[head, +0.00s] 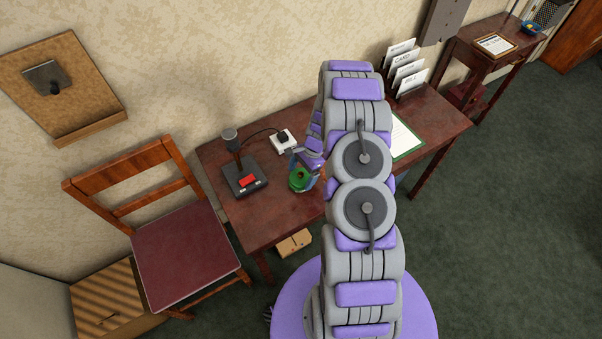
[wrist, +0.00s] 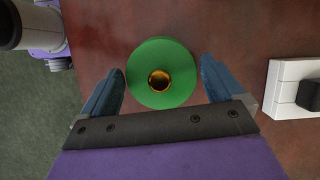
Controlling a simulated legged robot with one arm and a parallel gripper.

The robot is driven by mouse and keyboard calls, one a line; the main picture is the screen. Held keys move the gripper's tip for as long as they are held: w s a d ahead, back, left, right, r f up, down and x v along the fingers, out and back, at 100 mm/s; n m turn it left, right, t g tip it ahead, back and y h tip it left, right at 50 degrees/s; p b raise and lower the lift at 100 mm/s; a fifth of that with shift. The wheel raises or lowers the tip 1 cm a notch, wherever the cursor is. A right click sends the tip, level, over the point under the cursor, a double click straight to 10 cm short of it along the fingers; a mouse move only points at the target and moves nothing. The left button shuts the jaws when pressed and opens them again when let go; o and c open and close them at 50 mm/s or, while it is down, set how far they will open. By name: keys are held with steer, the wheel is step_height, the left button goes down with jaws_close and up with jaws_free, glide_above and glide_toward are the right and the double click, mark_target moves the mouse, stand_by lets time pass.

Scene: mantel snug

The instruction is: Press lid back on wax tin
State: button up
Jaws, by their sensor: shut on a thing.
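A round green lid (wrist: 148,88) with a shiny brass knob in its middle lies between the two blue fingers of my gripper (wrist: 161,88) in the wrist view. My gripper is shut on it, though small gaps seem to show beside the fingertips from this angle. In the head view the green lid (head: 299,181) is low over the front part of the desk, partly behind my gripper (head: 306,168). The wax tin's body cannot be told apart from the lid. I cannot tell whether the lid is seated or apart from a tin below.
On the brown desk (head: 225,160), a black device with a red button (head: 247,181) stands left, and a white switch box (head: 284,140) is behind my gripper. A letter rack (head: 405,70) and green-edged sheet (head: 404,138) lie right. A chair (head: 180,245) stands left of the desk.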

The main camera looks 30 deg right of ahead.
steer(key=shift+a, duration=0.4)
stand_by(0.3)
steer(key=o, duration=0.6)
steer(key=shift+o, duration=0.2)
steer(key=shift+r, duration=0.1)
steer(key=shift+r+p, duration=2.1)
steer(key=shift+r, duration=1.4)
jaws_close()
